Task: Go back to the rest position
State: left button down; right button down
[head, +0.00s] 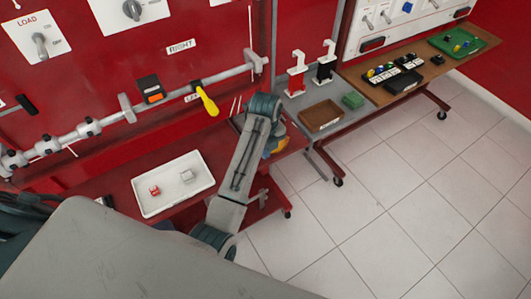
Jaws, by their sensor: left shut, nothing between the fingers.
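My left arm (25,215) comes in at the lower left, mostly hidden behind my grey body. What shows of my left gripper (105,201) is a small dark part at the edge of that body, low in front of the red bench; it is shut and I see nothing held in it. My right arm (240,165) stands folded in the middle of the view, its elbow raised beside the red bench's right end.
A white tray (146,206) with a red and a pale block lies on the red bench. A brown tray (320,115) sits on the grey table. White tiled floor is free at the right.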

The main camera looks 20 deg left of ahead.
pick_arm(q)
jog(key=s+a+f+n+t, duration=0.1)
jog(key=s+a+f+n, duration=0.15)
jog(key=s+n, duration=0.4)
jog(key=s+a+f+n+t, duration=0.1)
jog(key=s+a+n, duration=0.2)
jog(key=s+n, duration=0.35)
jog(key=s+a+r+n+t, duration=0.1)
jog(key=s+r+n, duration=0.2)
jog(key=s+n, duration=0.4)
jog(key=s+a+r+n+t, duration=0.15)
jog(key=s+n, duration=0.25)
jog(key=s, duration=0.6)
notch_tip(320, 180, down, 31)
jog(key=a+n+g, duration=0.1)
jog(key=a+g, duration=0.1)
jog(key=a, duration=0.1)
jog(key=s+f+g, duration=0.1)
jog(key=s+f, duration=1.7)
jog(key=shift+s+a+y, duration=0.25)
jog(key=shift+a+y, duration=0.1)
jog(key=shift+y, duration=0.05)
